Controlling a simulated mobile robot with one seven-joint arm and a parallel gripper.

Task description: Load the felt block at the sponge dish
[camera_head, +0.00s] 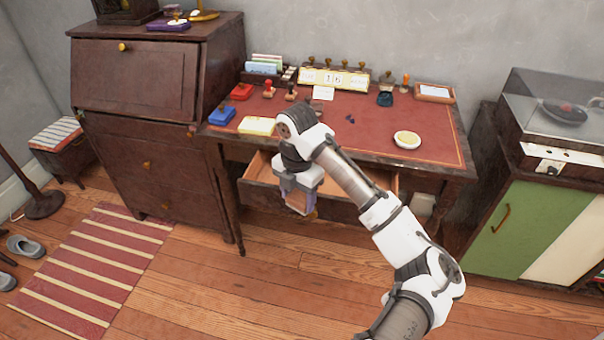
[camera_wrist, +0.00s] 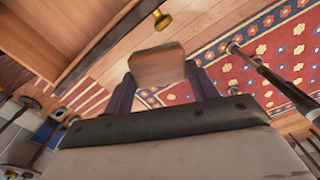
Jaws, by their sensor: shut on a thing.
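The sponge dish (camera_head: 407,143) is a small white dish with a pale yellow sponge, on the red desk top near its right front. My gripper (camera_head: 300,209) hangs in front of the desk, below the top and by the open drawer, left of and lower than the dish. It is shut on a tan-brown block, which I take as the felt block (camera_wrist: 158,67). In the wrist view the block sits between the two dark purple fingers of my gripper (camera_wrist: 162,82). The fingers and wrist hide part of it in the head view.
The desk drawer (camera_head: 262,195) is open, with a brass knob (camera_wrist: 162,20). Ink pads, stamps and a date block (camera_head: 333,79) line the desk's left and back. Small dark bits (camera_head: 350,118) lie mid-desk. The top around the dish is mostly clear. A green cabinet (camera_head: 515,230) stands right.

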